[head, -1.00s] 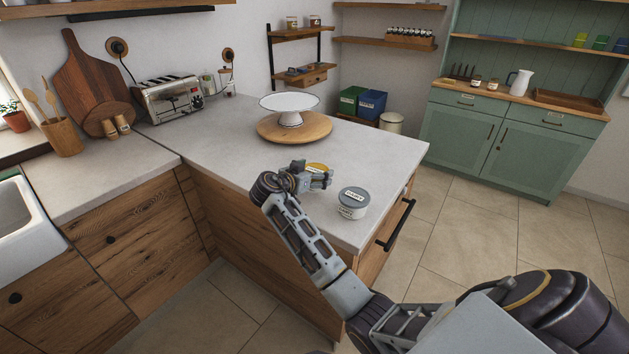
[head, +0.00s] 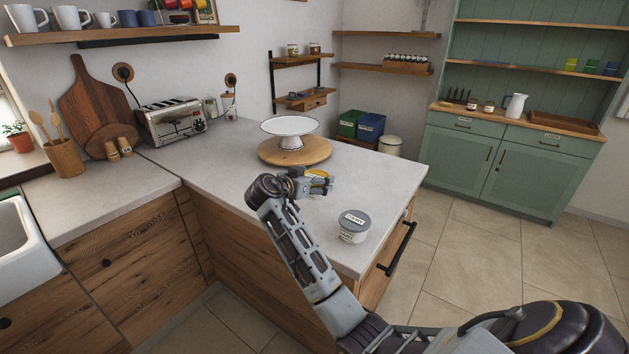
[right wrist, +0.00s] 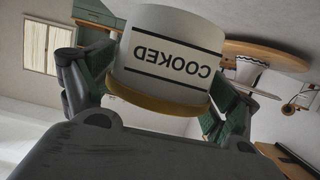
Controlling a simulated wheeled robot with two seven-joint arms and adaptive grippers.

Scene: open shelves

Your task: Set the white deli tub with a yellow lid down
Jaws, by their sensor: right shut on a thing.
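The white deli tub with a yellow lid is in my right gripper (head: 318,183). In the head view its yellow lid (head: 318,173) shows between the fingers, and the arm and fingers hide most of its body. In the right wrist view the tub (right wrist: 170,50) fills the space between the two fingers, with a "COOKED" label upside down in the picture. That whole view is inverted, so the tub is upright, lid up. The gripper is over the peninsula counter (head: 235,165); I cannot tell whether the tub's base touches it. My left gripper is out of view.
A similar white tub with a grey lid (head: 354,227) stands nearer on the counter, right of the gripper. A white cake stand (head: 290,128) on a round wooden board (head: 268,154) stands behind. The counter left of the gripper is clear. A toaster (head: 172,120) stands farther left.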

